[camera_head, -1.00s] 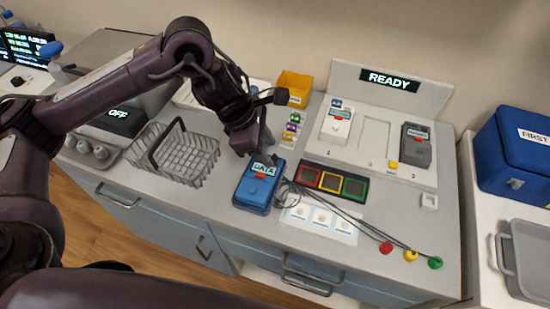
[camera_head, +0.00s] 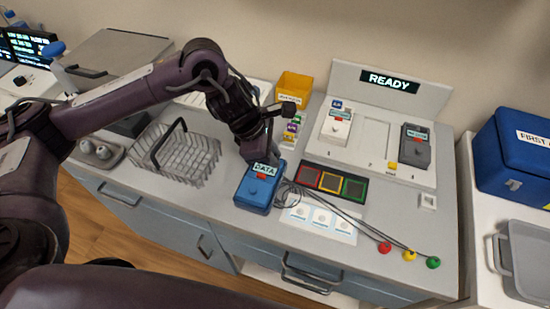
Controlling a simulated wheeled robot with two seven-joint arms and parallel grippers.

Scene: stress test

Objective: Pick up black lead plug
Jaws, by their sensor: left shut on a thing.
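My left gripper (camera_head: 262,155) points down at the far edge of the blue DATA box (camera_head: 257,190). It is shut on the black lead plug, which is mostly hidden by the fingers and the box. Thin dark leads (camera_head: 335,209) run from the box's right side across the counter. They end in a red plug (camera_head: 384,248), a yellow plug (camera_head: 409,255) and a green plug (camera_head: 433,262) lying near the front right. My right gripper is not in view.
A wire basket (camera_head: 185,160) stands left of the box. A yellow bin (camera_head: 294,88) is behind. Right of the box are a coloured three-square panel (camera_head: 331,182), a white card (camera_head: 322,220) and a white READY station (camera_head: 357,162).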

